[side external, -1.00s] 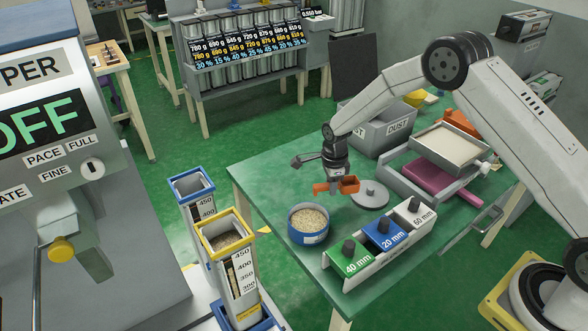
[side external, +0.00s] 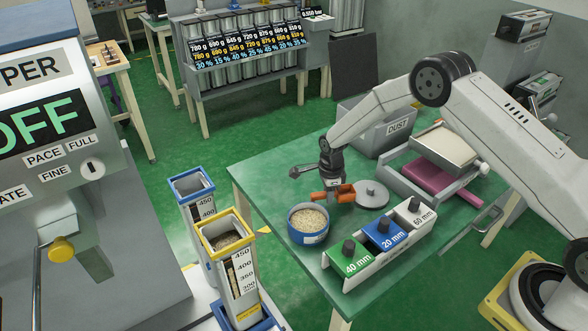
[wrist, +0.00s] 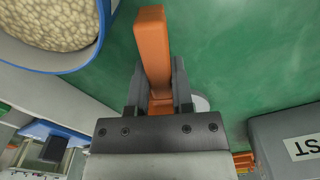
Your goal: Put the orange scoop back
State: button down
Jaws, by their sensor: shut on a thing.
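My gripper (side external: 332,183) is shut on the orange scoop (side external: 347,192). The scoop is held low over the green table, between the blue-rimmed bowl of pale grains (side external: 308,238) and the round grey lid (side external: 371,199). Whether it touches the table I cannot tell. In the wrist view the orange scoop (wrist: 152,50) runs up from between the jaws of my gripper (wrist: 155,85), and the jaws hide part of it. The bowl (wrist: 108,30) shows at upper left there.
The grey DUST box (side external: 375,132) and a tray over a pink block (side external: 440,180) stand behind and right. Two tall columns (side external: 236,285) stand left of the table. The table's left part is clear.

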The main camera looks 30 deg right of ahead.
jog(key=shift+f, duration=0.6)
jog(key=c, duration=0.5)
grip_release()
jog(key=shift+r, duration=0.1)
notch_tip(320, 180, up, 13)
dwell(0.5)
dwell(0.3)
